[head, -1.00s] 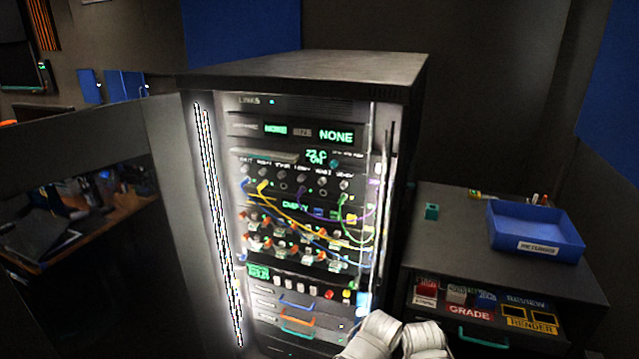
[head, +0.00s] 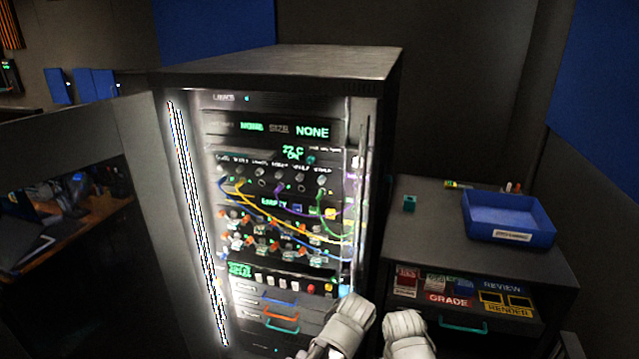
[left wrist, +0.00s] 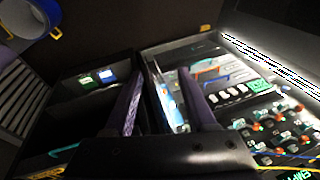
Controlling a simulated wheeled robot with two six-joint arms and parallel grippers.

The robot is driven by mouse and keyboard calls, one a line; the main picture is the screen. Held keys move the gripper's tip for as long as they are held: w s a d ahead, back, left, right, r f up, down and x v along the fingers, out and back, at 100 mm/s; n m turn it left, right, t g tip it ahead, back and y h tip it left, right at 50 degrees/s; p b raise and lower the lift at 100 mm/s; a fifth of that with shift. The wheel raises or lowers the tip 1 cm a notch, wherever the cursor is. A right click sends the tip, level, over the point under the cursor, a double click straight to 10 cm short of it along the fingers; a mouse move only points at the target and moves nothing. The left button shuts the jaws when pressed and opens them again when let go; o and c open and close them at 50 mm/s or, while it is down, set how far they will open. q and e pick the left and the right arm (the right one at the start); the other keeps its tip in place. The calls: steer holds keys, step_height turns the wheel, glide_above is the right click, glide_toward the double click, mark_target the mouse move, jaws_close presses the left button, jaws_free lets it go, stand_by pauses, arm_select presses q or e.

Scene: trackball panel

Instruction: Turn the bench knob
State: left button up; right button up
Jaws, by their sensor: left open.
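I cannot pick out for certain which part is the bench knob. The lit equipment rack (head: 387,130) carries a row of small round grey knobs (head: 279,174) in the head view. A small teal block-like piece (head: 409,203) sits on the low cabinet to the right. In the head view only white arm parts of mine show at the bottom; the gripper tips are hidden. My right gripper is not seen.
The low cabinet (head: 420,239) beside the rack bears a blue tray (head: 508,218). Colored label blocks (head: 450,299) are in its open shelf, above a teal handle (head: 463,328). Loose cables (head: 270,205) cross the rack front. A grey partition (head: 60,140) stands at left.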

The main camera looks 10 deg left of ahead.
arm_select(q)
steer(key=w+a+r+n+t+y+p, duration=0.1)
steer(key=w+a+r+t, duration=0.1)
steer(key=w+a+r, duration=0.3)
steer(key=w+a+r+n+t+y, duration=0.1)
steer(key=w+a+n+t, duration=0.15)
steer(key=w, duration=0.45)
steer(key=m+t+h+p, duration=0.3)
steer(key=m+t+h, duration=0.2)
steer(key=t, duration=0.6)
glide_toward(320, 182)
steer(key=shift+w, duration=0.3)
steer(key=shift+w, duration=0.1)
steer(key=w, duration=0.7)
steer(key=shift+w+d, duration=0.15)
steer(key=shift+w, duration=0.2)
steer(key=shift+s, duration=0.1)
steer(key=shift+c, duration=0.2)
